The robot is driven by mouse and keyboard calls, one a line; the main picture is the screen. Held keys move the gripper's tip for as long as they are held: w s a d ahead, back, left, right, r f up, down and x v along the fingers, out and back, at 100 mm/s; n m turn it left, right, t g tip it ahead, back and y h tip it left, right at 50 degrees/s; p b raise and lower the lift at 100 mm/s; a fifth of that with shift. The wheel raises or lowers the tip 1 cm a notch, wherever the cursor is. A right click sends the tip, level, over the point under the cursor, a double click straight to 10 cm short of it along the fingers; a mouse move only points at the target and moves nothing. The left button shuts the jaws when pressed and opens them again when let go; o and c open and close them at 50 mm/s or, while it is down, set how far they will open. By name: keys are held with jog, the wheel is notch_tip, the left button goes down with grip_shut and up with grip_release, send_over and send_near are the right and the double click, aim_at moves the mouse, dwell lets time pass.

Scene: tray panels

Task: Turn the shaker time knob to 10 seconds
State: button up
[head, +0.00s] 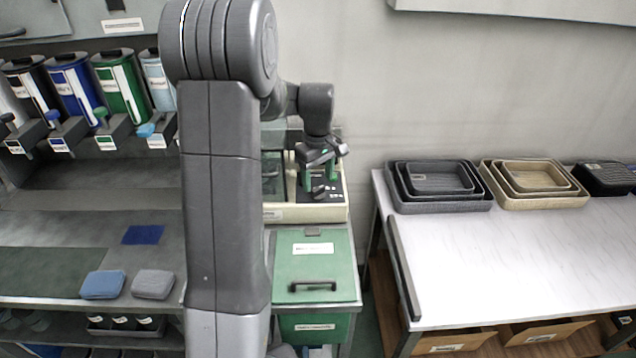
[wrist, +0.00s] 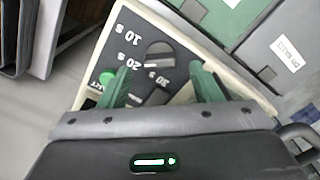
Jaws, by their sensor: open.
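The shaker (head: 300,213) is a cream box with a dark control panel (wrist: 186,86), left of the white table. In the wrist view a dark round knob (wrist: 160,52) has the labels 10 S, 20 and 30 S around it. Its pale mark appears to face 30 S. My gripper (wrist: 158,72) is open over the panel, with one green finger on each side of the knob in the picture. I cannot tell whether the fingers touch it. In the head view my gripper (head: 319,172) points down at the panel.
A second dark part (wrist: 157,97) and a green button (wrist: 98,74) are also on the panel. A green lidded bin (head: 313,262) stands in front of the shaker. Nested trays (head: 440,206) sit on the white table (head: 480,265) at right.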

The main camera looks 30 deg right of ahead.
aim_at(318, 192)
jog(key=shift+f, duration=1.4)
jog(key=shift+c, duration=0.5)
jog(key=c, duration=0.9)
jog(key=shift+m, duration=0.4)
jog(key=m, duration=0.3)
jog(key=shift+m, duration=2)
